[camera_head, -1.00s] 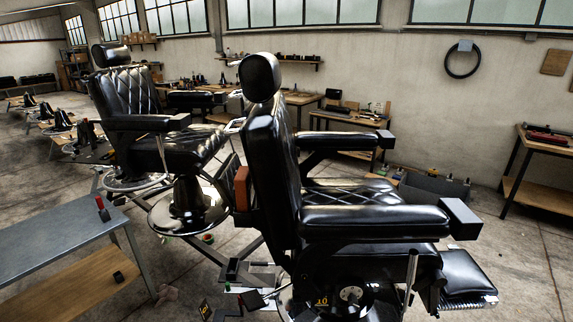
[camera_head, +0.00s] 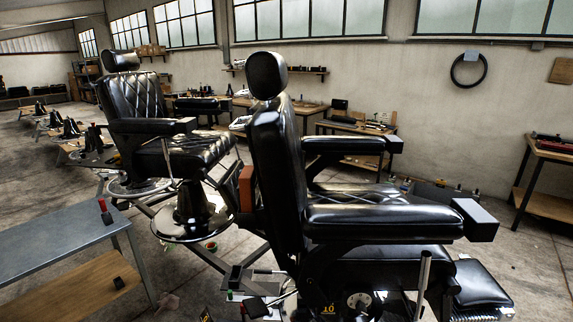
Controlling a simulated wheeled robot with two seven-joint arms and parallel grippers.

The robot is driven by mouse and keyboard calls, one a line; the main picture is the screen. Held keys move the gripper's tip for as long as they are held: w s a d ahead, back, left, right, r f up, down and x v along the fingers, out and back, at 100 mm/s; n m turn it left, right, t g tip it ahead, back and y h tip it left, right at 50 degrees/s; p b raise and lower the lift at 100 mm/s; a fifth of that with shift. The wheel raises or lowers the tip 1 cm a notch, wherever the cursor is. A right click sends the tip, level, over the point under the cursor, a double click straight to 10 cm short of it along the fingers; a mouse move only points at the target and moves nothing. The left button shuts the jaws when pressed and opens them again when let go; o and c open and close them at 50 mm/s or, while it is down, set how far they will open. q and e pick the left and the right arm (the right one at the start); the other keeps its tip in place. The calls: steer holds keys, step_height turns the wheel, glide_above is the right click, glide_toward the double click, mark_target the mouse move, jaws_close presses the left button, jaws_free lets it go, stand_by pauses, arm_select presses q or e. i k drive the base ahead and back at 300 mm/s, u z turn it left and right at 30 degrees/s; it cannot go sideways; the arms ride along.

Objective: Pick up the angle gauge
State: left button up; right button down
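I cannot make out the angle gauge for certain. A small red and black object (camera_head: 105,211) stands on the grey-topped bench (camera_head: 50,240) at the left; I cannot tell if it is the gauge. An orange-brown block (camera_head: 246,188) is at the back of the near black barber chair (camera_head: 277,170). Neither of my grippers can be made out in the view.
The near chair and its armrests (camera_head: 385,218) fill the middle and right. A second barber chair (camera_head: 150,125) stands behind it on the left. A small dark object (camera_head: 119,283) lies on the bench's lower shelf. Wooden worktables (camera_head: 355,127) line the back wall. Open floor shows at far right.

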mark_target(248, 191)
steer(key=z, duration=4)
steer(key=k, duration=2.9)
steer(key=u, duration=0.25)
